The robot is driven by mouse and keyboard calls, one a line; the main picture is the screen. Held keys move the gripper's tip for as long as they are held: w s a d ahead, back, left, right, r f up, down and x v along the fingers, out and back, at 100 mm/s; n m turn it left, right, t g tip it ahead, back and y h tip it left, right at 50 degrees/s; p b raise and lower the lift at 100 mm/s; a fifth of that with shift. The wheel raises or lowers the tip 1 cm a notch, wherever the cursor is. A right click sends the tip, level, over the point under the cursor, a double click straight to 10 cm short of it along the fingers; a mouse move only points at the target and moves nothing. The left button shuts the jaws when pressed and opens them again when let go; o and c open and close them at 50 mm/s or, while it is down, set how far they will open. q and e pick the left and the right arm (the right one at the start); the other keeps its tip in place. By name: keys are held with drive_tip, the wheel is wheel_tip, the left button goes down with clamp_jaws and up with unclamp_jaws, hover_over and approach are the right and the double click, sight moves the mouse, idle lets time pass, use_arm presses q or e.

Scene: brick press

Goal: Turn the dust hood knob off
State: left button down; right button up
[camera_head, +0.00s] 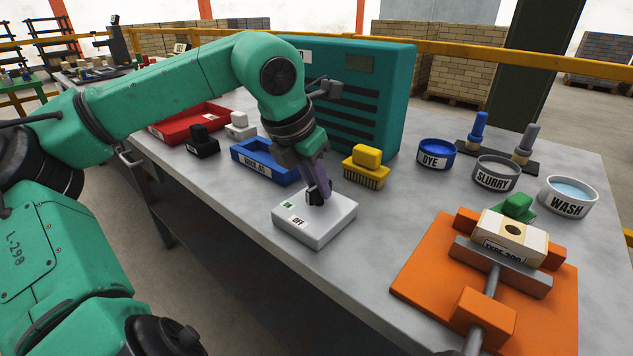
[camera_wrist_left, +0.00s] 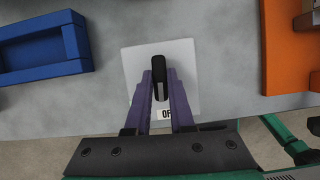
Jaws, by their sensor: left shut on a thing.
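The dust hood knob (camera_wrist_left: 159,68) is a black, elongated handle on top of a white switch box (camera_head: 335,225) near the table's front edge. The box carries a green-marked label and a label reading OFF. My left gripper (camera_head: 318,193) reaches down onto the box and is shut on the knob. In the left wrist view the purple fingers (camera_wrist_left: 160,88) lie on both sides of the knob, which points roughly along them. The OFF label is partly covered by a finger there. The large teal unit with slots (camera_head: 370,100) stands behind. My right gripper is not in view.
A blue tray (camera_head: 252,167) lies left of the box, a yellow brush (camera_head: 366,168) behind it. An orange press base (camera_head: 425,265) with a brick (camera_head: 535,243) is at the right. Cups labelled DYE (camera_head: 436,155), SLURRY (camera_head: 496,175) and WASH (camera_head: 567,198) stand farther back.

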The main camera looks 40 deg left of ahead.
use_arm(q)
drive_tip(key=shift+n, duration=0.4)
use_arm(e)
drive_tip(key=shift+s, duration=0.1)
use_arm(q)
drive_tip(key=c, duration=0.8)
unclamp_jaws()
drive_tip(key=shift+r, duration=0.15)
drive_tip(key=p+v, duration=0.1)
drive_tip(key=v, duration=0.6)
drive_tip(key=p+v, duration=0.1)
drive_tip(key=v, duration=0.6)
drive_tip(key=shift+s+d+r, duration=0.15)
drive_tip(key=shift+s+d, duration=0.05)
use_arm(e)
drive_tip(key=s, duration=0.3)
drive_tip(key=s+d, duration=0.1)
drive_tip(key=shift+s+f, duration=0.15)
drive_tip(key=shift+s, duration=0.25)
